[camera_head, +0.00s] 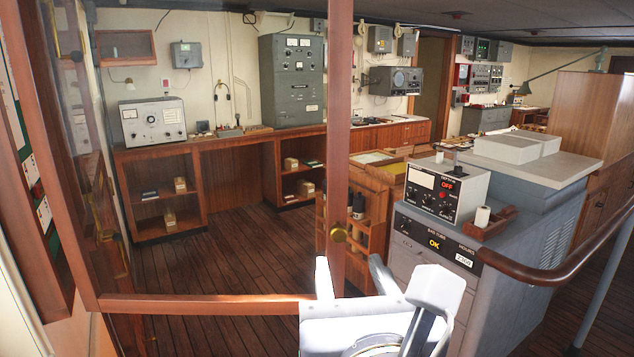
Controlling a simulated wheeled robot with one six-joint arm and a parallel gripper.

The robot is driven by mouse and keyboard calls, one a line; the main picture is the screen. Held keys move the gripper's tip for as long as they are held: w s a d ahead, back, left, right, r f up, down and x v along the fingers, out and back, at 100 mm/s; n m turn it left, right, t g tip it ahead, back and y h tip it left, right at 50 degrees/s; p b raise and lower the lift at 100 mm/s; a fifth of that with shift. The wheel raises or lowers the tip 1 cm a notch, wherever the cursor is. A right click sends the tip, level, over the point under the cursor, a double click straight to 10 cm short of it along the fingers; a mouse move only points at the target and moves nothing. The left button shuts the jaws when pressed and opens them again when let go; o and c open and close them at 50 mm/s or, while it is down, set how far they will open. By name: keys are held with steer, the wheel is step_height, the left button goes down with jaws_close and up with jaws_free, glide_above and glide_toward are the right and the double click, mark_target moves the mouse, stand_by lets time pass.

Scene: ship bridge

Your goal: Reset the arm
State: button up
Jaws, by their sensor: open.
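My gripper (349,262) shows at the bottom of the head view, right of centre. Its two fingers point up and away from me and stand apart, with nothing visible between them. The left finger is bright white and the right one is grey. Behind the fingers is my pale wrist, cut off by the bottom edge of the picture. A grey-white link of my arm (436,292) rises just to the right. The rest of my arm is out of view.
A wooden frame with an upright post (339,120) stands close in front. A grey console (540,225) with a control box (445,190) and a curved wooden handrail (545,275) is at the right. Wooden shelves (160,190) line the back. The plank floor (250,245) beyond the frame is clear.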

mark_target(340, 232)
steer(key=shift+w+a+p, duration=0.15)
steer(key=shift+w+p, duration=0.65)
steer(key=shift+w, duration=2.05)
steer(key=shift+w+a, duration=0.15)
steer(key=shift+w, duration=1.3)
steer(key=shift+w+a, duration=0.1)
steer(key=shift+w, duration=0.3)
steer(key=shift+r, duration=0.1)
